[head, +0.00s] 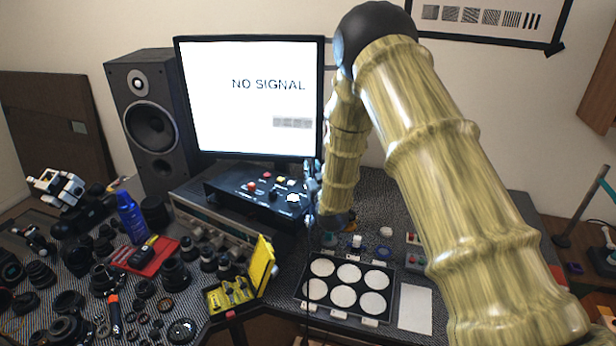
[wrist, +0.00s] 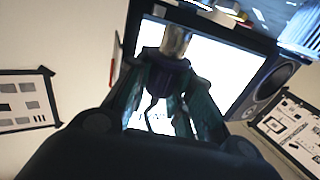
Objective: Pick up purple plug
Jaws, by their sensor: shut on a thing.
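The purple plug (wrist: 166,70) shows in the wrist view as a dark purple body with a shiny metal end pointing away from me. A thin dark cable hangs from its near end. My gripper (wrist: 170,80) is shut on it, with a teal finger on each side. In the head view my gripper (head: 312,190) is in front of the right part of the black control box (head: 235,197), below the monitor. The plug is too small there to make out. A thin dark line runs down from the gripper.
The bright monitor (head: 250,90) stands behind the gripper. A black tray (head: 299,290) with white discs lies below it. An open yellow case (head: 262,262), a red tray (head: 160,258) and several lenses crowd the left. A white sheet (head: 415,308) lies right of the black tray.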

